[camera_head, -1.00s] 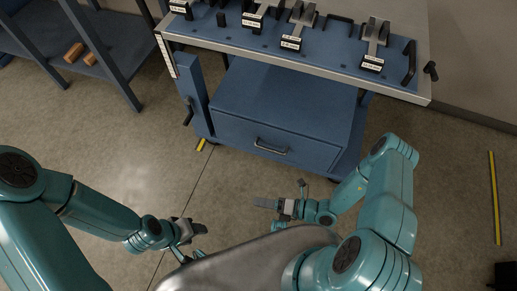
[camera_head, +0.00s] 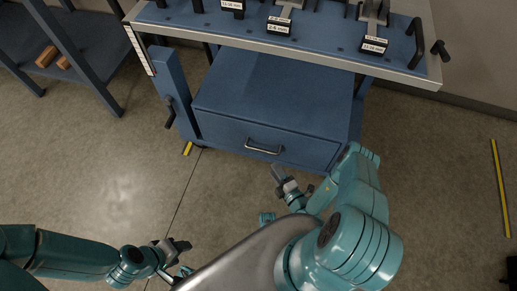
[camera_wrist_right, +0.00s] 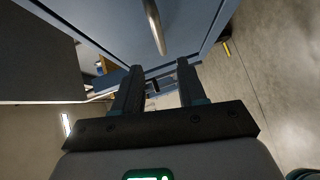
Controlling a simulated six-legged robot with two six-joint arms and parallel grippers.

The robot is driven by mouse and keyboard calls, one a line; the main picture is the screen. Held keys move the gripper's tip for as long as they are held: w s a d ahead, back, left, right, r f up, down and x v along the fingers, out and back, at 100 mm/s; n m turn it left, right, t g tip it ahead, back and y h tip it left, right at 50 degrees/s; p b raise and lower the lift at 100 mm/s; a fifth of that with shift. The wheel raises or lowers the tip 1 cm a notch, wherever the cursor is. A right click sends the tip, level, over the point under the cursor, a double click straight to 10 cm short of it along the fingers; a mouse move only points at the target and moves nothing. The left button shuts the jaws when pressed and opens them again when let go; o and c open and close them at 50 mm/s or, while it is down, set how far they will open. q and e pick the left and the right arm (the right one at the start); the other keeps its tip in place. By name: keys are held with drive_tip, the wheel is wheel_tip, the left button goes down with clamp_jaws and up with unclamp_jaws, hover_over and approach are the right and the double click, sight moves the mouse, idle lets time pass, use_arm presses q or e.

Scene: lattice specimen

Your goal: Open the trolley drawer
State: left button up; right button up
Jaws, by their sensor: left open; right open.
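The blue trolley (camera_head: 170,98) stands ahead of me. Its drawer (camera_head: 222,135) is low under the worktop, and the front looks shut against its cabinet. A metal bar handle (camera_head: 264,151) sits on the drawer front. My right gripper (camera_head: 279,174) is just in front of and below the handle, apart from it, open and empty. In the right wrist view the open fingers (camera_wrist_right: 159,85) point toward the drawer front, and the handle (camera_wrist_right: 155,27) shows above them, not between them. My left gripper (camera_head: 181,250) is open and empty over the floor at lower left.
The trolley's worktop edge (camera_head: 300,58) overhangs the drawer and carries labelled fixtures. A shelf rack (camera_head: 75,60) with wooden blocks stands at left. Yellow floor strips (camera_head: 498,175) lie at right. The floor between is clear.

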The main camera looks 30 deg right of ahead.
sight(260, 149)
drive_tip(key=w, duration=0.4)
drive_tip(key=w+f+b, duration=0.1)
drive_tip(key=w, duration=0.3)
drive_tip(key=w+d+b, duration=0.1)
drive_tip(key=w, duration=0.3)
drive_tip(key=shift+w+f, duration=0.15)
drive_tip(key=shift+f, duration=0.2)
clamp_jaws()
